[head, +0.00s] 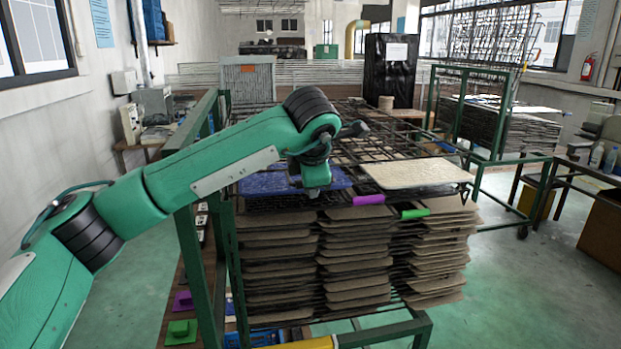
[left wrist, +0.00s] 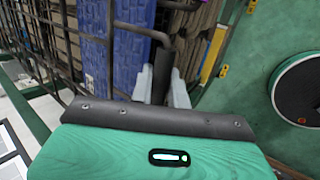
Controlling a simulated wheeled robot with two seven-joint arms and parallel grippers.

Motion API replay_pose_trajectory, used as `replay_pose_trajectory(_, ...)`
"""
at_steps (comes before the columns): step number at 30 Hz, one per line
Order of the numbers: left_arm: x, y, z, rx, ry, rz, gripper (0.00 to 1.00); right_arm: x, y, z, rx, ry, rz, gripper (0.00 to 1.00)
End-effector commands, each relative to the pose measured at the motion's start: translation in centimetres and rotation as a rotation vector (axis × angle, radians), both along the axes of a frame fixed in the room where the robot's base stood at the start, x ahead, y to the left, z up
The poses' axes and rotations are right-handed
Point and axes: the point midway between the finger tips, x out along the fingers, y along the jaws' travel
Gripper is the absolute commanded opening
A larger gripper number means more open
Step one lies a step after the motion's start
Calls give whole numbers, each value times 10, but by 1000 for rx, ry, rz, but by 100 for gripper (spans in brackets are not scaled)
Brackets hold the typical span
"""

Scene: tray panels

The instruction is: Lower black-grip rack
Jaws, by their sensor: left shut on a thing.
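My left gripper (head: 313,191) is at the front edge of the tray stack, by the blue panel (head: 272,182). In the left wrist view my left gripper (left wrist: 161,88) has its two pale fingers on either side of a black grip (left wrist: 161,72), shut on it. The grip joins a dark bent rod of the wire rack (left wrist: 140,30), with the blue panel (left wrist: 131,50) beside it. In the head view my gripper and wrist hide the black grip. My right gripper is in neither view.
A purple grip (head: 369,199) and a green grip (head: 415,213) stick out to the right along the same front edge. A beige panel (head: 415,173) lies on the upper right rack. Stacked brown panels (head: 358,265) fill the green frame (head: 192,260) below.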

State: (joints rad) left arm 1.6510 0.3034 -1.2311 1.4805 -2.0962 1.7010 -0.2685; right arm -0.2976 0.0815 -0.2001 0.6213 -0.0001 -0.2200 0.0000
Motion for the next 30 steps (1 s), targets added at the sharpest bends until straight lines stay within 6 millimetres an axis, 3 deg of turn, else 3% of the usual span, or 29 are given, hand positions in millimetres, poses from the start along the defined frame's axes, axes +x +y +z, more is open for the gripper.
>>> replay_pose_trajectory(17, -1, 0, -11, 36, 18, -1, 0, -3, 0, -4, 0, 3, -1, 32)
replay_pose_trajectory(18, -1, 0, -12, 36, 19, -2, 21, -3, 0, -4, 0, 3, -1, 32)
replay_pose_trajectory(21, -1, 0, -11, 35, 18, -2, 37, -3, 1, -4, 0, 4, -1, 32)
replay_pose_trajectory(30, -1, 0, -6, 31, 11, 0, 37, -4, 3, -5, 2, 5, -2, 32)
